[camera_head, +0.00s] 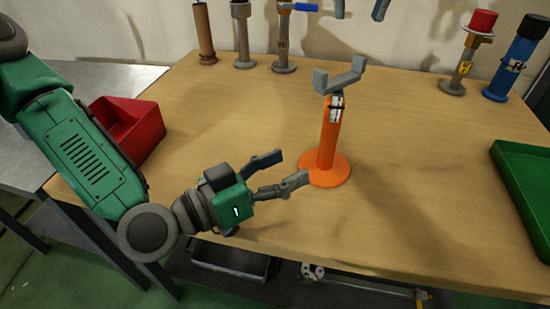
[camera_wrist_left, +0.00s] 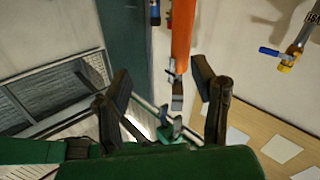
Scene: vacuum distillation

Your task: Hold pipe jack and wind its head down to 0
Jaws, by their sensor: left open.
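The orange pipe jack (camera_head: 328,140) stands upright on the table, with a round orange base, a small white label and a grey forked head (camera_head: 340,77). Its column also shows in the left wrist view (camera_wrist_left: 182,40). My left gripper (camera_head: 288,168) is open and level, just left of the jack's lower column, fingers pointing at it and not around it. Its two dark fingers flank the lower middle of the wrist view. Two grey fingertips, apparently my right gripper (camera_head: 360,8), hang apart at the top edge, above and behind the jack head; the rest is cut off.
A red bin (camera_head: 128,125) sits at the left table edge and a green tray (camera_head: 525,190) at the right. Several other jacks and posts line the back, including a blue one (camera_head: 515,60). The table right of the jack is clear.

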